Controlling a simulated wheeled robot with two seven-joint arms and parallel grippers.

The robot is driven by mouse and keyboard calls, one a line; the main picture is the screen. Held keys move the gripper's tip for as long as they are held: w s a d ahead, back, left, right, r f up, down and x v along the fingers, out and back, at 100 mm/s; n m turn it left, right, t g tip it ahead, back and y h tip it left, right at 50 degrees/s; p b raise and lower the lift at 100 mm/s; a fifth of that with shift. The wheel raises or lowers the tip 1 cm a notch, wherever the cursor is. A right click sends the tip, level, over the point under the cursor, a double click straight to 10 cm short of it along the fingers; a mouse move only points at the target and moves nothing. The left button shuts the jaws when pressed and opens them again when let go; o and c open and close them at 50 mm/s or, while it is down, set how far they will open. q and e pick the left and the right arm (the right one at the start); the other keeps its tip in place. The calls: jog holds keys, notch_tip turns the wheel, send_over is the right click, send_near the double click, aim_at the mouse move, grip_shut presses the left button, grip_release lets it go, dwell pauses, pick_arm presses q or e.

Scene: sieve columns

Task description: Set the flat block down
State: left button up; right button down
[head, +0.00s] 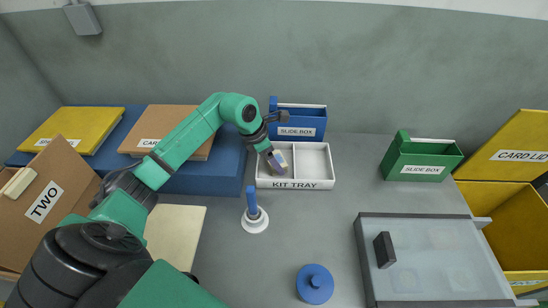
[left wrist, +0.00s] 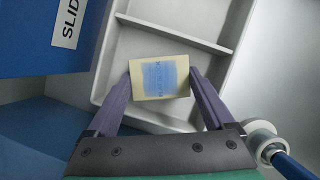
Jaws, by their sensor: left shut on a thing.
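My left gripper (head: 277,160) reaches over the left compartment of the white kit tray (head: 294,184). Its purple fingers (left wrist: 161,80) are shut on a flat block (left wrist: 160,77), which is cream with a blue printed patch. The block sits between the fingertips, over the compartment floor of the tray (left wrist: 185,35). In the head view the block (head: 283,157) is small and partly covered by the fingers. I cannot tell whether it touches the tray floor. The tray's right compartment looks empty. My right gripper is not in view.
A blue slide box (head: 300,131) stands right behind the tray. A blue peg on a white base (head: 254,216) stands in front of it. A green slide box (head: 420,170), a grey-framed panel (head: 430,215) and a blue lid (head: 315,284) lie farther off.

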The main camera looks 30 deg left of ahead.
pick_arm(q)
jog(key=o, duration=1.1)
jog(key=shift+o, duration=0.2)
jog(key=v, duration=1.2)
jog(key=shift+r+b, duration=0.2)
jog(key=shift+b, duration=0.1)
jog(key=shift+d+f, duration=0.15)
